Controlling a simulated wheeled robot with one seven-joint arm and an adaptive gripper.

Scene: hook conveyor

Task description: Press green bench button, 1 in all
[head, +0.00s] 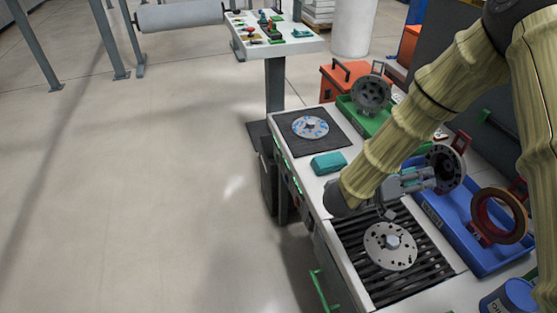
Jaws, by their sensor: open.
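Small green lit spots (291,178) run along the front side of the white workbench (310,178), at its left edge. They are too small to tell which one is the green button. My arm in a tan sleeve reaches in from the upper right. My gripper (412,181) is open, above the bench between the slatted bed and the blue tray. It is well to the right of the green spots and apart from them. My arm partly hides the gripper and the bench behind it.
A perforated disc (388,258) lies on the dark slatted bed. A blue-white disc (310,127) lies on a black mat, with a teal block (328,163) nearby. A blue tray (446,235) holds round metal parts. A green handle (322,291) sticks out in front. Floor at left is clear.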

